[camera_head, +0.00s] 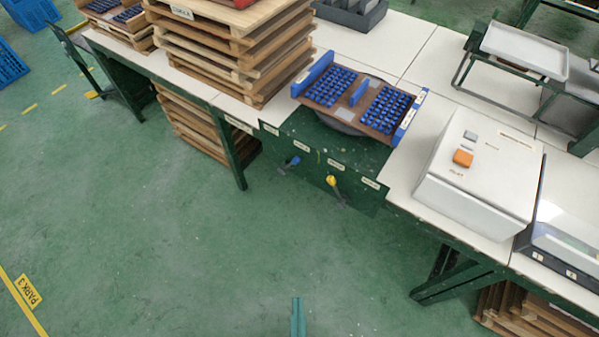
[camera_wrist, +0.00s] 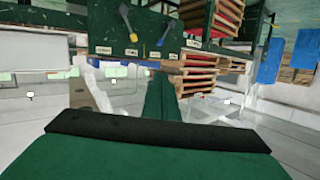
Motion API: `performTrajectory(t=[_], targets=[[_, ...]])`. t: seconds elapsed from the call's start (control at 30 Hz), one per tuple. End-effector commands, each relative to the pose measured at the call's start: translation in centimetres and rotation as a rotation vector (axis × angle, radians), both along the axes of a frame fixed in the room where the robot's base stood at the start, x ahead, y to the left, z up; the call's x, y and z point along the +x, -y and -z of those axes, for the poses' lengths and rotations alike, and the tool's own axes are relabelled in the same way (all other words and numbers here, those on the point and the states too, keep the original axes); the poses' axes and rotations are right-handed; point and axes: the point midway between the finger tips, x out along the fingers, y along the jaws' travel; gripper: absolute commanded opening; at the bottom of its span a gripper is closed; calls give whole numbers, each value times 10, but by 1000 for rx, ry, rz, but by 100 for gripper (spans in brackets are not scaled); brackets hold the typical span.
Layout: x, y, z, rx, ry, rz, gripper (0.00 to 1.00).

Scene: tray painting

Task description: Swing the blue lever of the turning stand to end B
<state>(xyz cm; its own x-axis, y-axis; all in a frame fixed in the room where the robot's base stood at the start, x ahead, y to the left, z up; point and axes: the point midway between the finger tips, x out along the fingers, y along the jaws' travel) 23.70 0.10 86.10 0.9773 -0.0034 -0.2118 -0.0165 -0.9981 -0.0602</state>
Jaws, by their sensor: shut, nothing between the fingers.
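The blue lever (camera_head: 294,160) is on the green front panel (camera_head: 318,169) below the turning stand (camera_head: 342,127). Its blue knob is up and to the right of its grey stem. It also shows in the wrist view (camera_wrist: 164,36), right of the yellow lever. The stand bears a brown tray (camera_head: 373,108) with many blue parts. The end letters on the small labels are too small to read. My gripper (camera_head: 298,304) is at the bottom edge of the head view, well apart from the lever. In the wrist view its green fingers (camera_wrist: 161,77) are together and empty.
A yellow lever (camera_head: 331,181) is on the same panel, right of the blue one. Stacked wooden trays (camera_head: 235,45) stand left of the stand. A white box with an orange button (camera_head: 463,158) stands to the right. The green floor before the panel is clear.

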Motion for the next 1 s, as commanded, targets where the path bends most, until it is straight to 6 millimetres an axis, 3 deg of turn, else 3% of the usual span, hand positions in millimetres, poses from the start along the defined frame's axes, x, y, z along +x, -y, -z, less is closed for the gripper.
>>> performTrajectory(t=[0.17,0.37,0.7,1.0], targets=[[31,-8,29,239,86,43,0],[83,-8,66,609,208,122,0],[189,-5,119,1217,396,221,0],[290,-1,151,1697,543,300,0]])
